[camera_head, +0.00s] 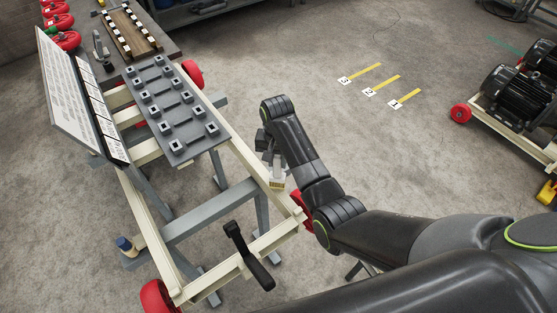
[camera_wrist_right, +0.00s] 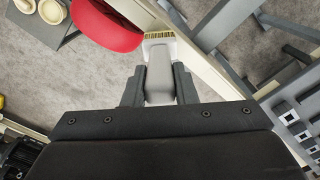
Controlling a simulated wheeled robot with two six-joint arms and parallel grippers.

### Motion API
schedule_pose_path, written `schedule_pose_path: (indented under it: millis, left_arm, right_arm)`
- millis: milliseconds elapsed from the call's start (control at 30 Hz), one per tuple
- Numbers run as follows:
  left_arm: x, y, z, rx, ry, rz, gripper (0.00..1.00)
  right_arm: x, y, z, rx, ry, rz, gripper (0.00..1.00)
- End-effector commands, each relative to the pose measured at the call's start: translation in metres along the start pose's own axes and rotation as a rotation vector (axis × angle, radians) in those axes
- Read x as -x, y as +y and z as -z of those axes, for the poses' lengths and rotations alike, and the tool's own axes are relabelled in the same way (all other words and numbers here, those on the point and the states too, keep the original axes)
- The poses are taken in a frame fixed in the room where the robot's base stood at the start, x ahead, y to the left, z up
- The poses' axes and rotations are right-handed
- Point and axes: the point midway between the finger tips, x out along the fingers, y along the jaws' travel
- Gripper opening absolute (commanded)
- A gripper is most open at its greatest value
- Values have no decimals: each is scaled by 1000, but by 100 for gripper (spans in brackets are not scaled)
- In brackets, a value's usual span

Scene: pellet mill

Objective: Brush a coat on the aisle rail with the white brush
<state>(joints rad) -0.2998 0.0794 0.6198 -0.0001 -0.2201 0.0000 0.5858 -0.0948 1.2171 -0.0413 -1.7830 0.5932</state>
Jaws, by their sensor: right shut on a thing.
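My right gripper (camera_head: 270,158) is shut on the white brush (camera_head: 277,181), which also shows in the right wrist view (camera_wrist_right: 159,68) between the two dark fingers. Its tan bristles (camera_wrist_right: 159,36) point away from the gripper. In the head view the brush is over the cream rail (camera_head: 244,152) on the right side of the trolley frame. In the wrist view the rail (camera_wrist_right: 187,62) runs close beside the bristle end. I cannot tell whether the bristles touch it. My left gripper is not in view.
A red wheel (camera_wrist_right: 108,26) lies near the brush tip. A black handle (camera_head: 248,257) stands at the frame's near end. A grey plate with square sockets (camera_head: 171,108) and a white sign board (camera_head: 75,95) sit on the frame. A pale pot (camera_wrist_right: 52,12) shows at a corner.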

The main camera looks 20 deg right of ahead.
Motion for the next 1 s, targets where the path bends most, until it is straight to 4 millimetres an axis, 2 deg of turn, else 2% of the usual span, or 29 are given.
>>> schedule_pose_path:
  millis: [567,1000]
  left_arm:
    - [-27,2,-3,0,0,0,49]
    - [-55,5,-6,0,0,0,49]
  right_arm:
    - [-1,-30,30,0,3,1,0]
    - [-2,-51,52,0,3,0,0]
